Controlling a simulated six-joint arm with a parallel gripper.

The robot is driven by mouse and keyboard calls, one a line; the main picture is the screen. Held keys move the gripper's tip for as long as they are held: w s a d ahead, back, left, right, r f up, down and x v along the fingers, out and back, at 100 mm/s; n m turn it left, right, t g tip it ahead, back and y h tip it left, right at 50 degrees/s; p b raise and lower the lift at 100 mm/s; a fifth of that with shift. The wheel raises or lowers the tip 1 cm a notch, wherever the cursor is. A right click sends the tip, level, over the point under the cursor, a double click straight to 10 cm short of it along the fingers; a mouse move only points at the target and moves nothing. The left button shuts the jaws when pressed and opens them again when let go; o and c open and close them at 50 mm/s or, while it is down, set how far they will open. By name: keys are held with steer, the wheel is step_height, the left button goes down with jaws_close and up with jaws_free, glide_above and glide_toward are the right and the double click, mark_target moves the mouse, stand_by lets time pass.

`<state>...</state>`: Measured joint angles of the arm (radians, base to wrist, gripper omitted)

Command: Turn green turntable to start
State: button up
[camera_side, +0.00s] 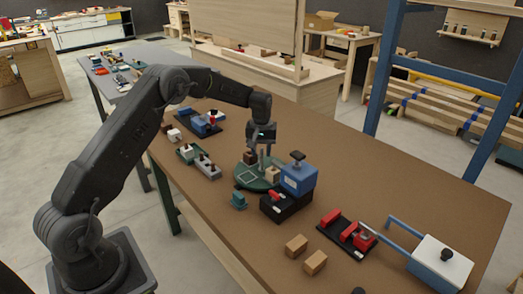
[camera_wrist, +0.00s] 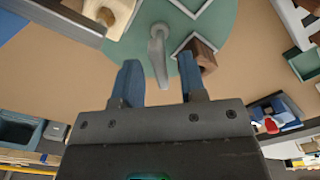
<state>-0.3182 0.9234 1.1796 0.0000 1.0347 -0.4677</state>
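The green turntable (camera_side: 246,181) is a flat round disc on the brown table, with pale square outlines on top. In the wrist view its green disc (camera_wrist: 225,22) fills the top middle. A grey upright handle (camera_wrist: 158,52) stands on it. A tan block (camera_side: 273,175) and a dark brown block (camera_side: 250,157) sit on the turntable; the brown one (camera_wrist: 203,57) lies by a square outline in the wrist view. My gripper (camera_side: 263,155) points down over the turntable. In the wrist view my gripper (camera_wrist: 159,62) is open, with the handle between its fingers and gaps on both sides.
A blue box (camera_side: 300,180) on a black base stands close right of the turntable. A small teal block (camera_side: 239,200) lies in front. A grey fixture (camera_side: 207,167) is at left. A red-and-black fixture (camera_side: 347,235), two wooden blocks (camera_side: 305,254) and a white box (camera_side: 441,262) are to the right.

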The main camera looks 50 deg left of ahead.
jaws_close()
stand_by(0.4)
steer(key=shift+m, duration=9)
